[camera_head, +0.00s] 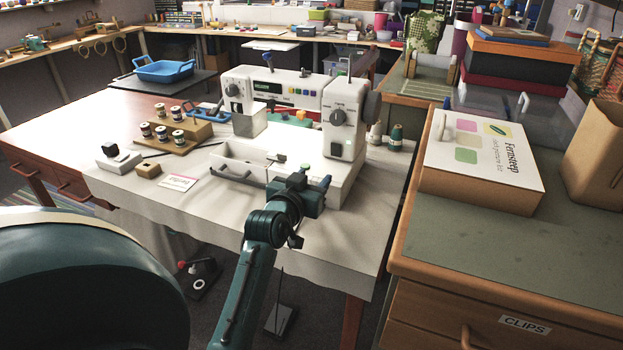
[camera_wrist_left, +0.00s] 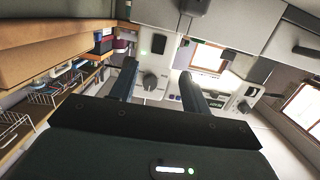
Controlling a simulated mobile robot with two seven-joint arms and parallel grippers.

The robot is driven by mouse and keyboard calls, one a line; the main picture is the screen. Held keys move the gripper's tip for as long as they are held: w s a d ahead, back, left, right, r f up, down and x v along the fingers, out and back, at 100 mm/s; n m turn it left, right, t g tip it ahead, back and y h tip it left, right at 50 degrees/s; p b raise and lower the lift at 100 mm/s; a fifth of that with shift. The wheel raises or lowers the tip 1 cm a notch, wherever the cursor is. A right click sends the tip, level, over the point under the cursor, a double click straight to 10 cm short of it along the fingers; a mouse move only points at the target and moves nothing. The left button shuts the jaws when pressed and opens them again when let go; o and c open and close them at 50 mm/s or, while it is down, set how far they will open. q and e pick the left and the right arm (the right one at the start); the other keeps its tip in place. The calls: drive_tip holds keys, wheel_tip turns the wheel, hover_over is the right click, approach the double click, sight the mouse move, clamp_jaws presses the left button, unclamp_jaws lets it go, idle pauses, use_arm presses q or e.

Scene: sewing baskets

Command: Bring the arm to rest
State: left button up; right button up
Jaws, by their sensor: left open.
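My left gripper (camera_head: 303,173) is open and empty in the head view, with its teal arm reaching up from the bottom centre. It is above the front right part of the white-covered table, in front of the white sewing machine (camera_head: 290,88). In the picture it overlaps the right part of the machine's white open drawer (camera_head: 238,165); I cannot tell whether they touch. In the left wrist view, the two dark fingers of my left gripper (camera_wrist_left: 158,84) stand apart with nothing between them, and the machine (camera_wrist_left: 160,50) shows beyond. My right gripper is not in view.
A wooden stand (camera_head: 180,133) with several thread spools stands left of the machine, with a small wooden block (camera_head: 148,170) and card (camera_head: 179,182) nearby. A boxed kit (camera_head: 485,155) lies on the right cabinet. The table's front left is mostly clear.

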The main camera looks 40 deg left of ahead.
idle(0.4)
